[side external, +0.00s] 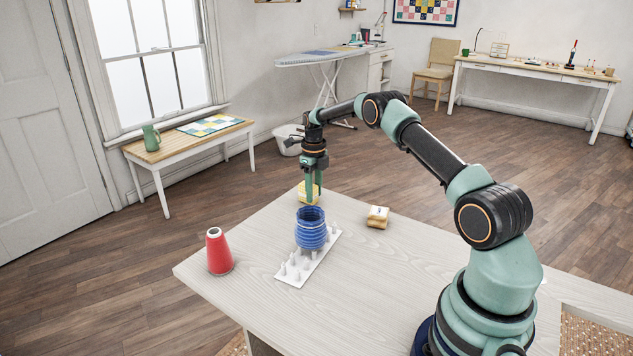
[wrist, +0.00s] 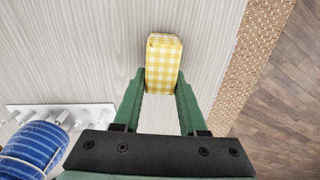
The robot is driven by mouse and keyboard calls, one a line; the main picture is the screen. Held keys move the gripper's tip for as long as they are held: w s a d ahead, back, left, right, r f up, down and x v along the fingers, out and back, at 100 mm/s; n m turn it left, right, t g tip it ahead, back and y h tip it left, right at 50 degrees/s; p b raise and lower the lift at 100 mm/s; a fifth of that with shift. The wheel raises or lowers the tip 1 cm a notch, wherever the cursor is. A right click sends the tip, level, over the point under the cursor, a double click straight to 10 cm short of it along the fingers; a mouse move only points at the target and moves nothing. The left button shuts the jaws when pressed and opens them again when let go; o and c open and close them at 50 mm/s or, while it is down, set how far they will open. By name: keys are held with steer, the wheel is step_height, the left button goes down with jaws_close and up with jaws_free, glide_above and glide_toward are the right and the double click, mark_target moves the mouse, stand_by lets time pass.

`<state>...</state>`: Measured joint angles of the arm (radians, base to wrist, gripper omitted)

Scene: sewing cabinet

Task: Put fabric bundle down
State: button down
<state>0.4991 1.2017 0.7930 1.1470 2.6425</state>
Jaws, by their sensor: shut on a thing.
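The yellow-and-white checked fabric bundle (wrist: 162,62) is between the fingertips of my gripper (wrist: 161,82) in the wrist view. My gripper is shut on it. In the side view the bundle (side external: 304,194) shows yellow near the far edge of the pale table, partly hidden by the green fingers of my gripper (side external: 313,190). My gripper points down behind the blue ribbed container. I cannot tell whether the bundle's underside touches the tabletop.
A red cone spool (side external: 218,252) stands at the left. A small tan-and-white bundle (side external: 377,217) lies right of my gripper. The tabletop (side external: 400,265) is clear around the middle.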

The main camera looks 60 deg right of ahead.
steer(key=shift+f, duration=0.1)
steer(key=shift+c, duration=2.3)
jaws_free()
